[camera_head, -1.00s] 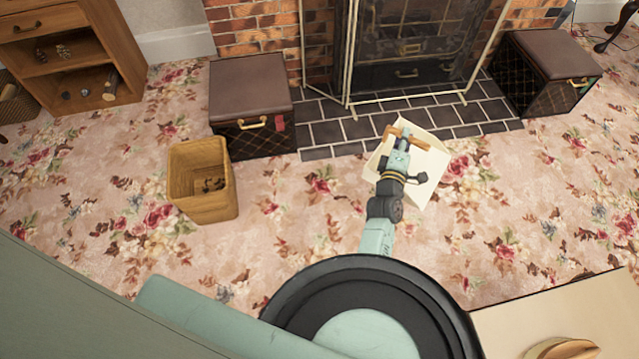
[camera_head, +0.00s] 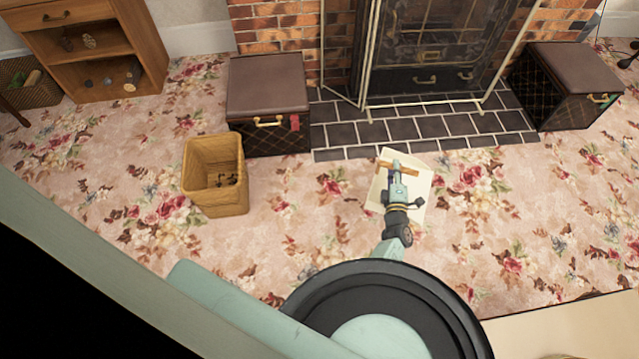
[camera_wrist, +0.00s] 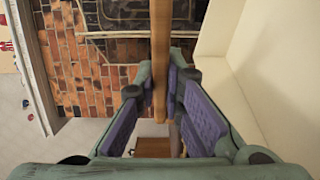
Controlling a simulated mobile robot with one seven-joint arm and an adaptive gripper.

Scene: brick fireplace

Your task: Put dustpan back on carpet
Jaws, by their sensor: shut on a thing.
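The dustpan (camera_head: 416,181) is a cream pan with a wooden handle (camera_head: 384,164). In the head view it is over the carpet (camera_head: 300,215), just in front of the dark hearth. I cannot tell whether it touches the carpet. My gripper (camera_head: 397,172) is shut on the wooden handle. In the wrist view the handle (camera_wrist: 161,50) runs upright between the purple pads of my gripper (camera_wrist: 160,95), and the cream pan (camera_wrist: 275,60) fills the right side. My arm hides part of the pan.
A wicker basket (camera_head: 200,190) stands to the left. Brown trunks flank the hearth, one left (camera_head: 265,85) and one right (camera_head: 570,70). The fireplace screen (camera_head: 365,60) is behind. A wooden shelf unit (camera_head: 150,45) stands at the back left. Carpet between basket and dustpan is clear.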

